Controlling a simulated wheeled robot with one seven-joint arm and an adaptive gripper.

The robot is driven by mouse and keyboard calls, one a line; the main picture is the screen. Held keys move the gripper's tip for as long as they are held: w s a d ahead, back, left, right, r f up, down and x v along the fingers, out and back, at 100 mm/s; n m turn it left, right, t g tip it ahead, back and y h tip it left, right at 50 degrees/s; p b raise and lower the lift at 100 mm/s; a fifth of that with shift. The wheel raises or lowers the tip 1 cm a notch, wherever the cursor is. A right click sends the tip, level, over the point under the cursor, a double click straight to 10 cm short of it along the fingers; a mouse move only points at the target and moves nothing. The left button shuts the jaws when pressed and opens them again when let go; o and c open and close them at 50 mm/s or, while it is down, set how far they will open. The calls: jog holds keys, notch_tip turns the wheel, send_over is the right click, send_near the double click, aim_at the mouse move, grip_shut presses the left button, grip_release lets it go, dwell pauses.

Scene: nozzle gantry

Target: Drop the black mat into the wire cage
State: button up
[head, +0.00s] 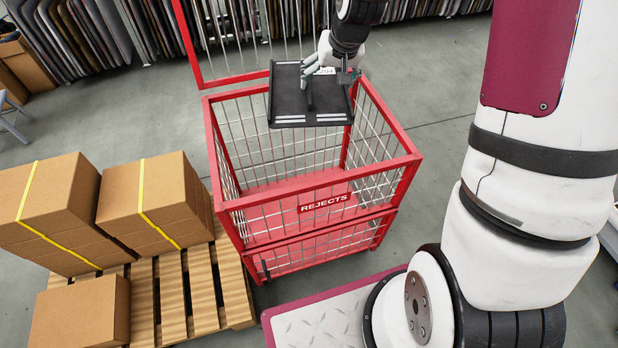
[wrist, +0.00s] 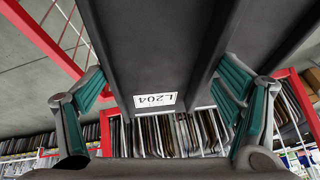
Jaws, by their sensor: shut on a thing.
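The black mat (head: 290,98) is a dark ribbed slab with pale stripes along its near edge. It hangs over the back part of the red wire cage (head: 400,162) in the head view, apparently at or above rim height. The cage is open at the top and has a "REJECTS" sign on its near side. Its visible floor is bare. My gripper (head: 318,78) is shut on the mat. In the wrist view the mat (wrist: 150,45) fills the upper middle, with a white "L204" label, and my green-padded fingers (wrist: 163,80) lie at its ribs.
A wooden pallet (head: 202,282) with cardboard boxes (head: 150,200) stands left of the cage. A raised red-framed mesh panel (head: 185,45) rises at the cage's back. Racks of hanging mats (head: 75,45) line the far wall. Grey floor right of the cage is clear.

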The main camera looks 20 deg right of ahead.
aim_at(330, 92)
jog(key=shift+f+b, duration=1.85)
jog(key=shift+f, duration=0.9)
jog(key=o, duration=1.4)
jog(key=shift+c, duration=0.2)
jog(key=v, duration=1.2)
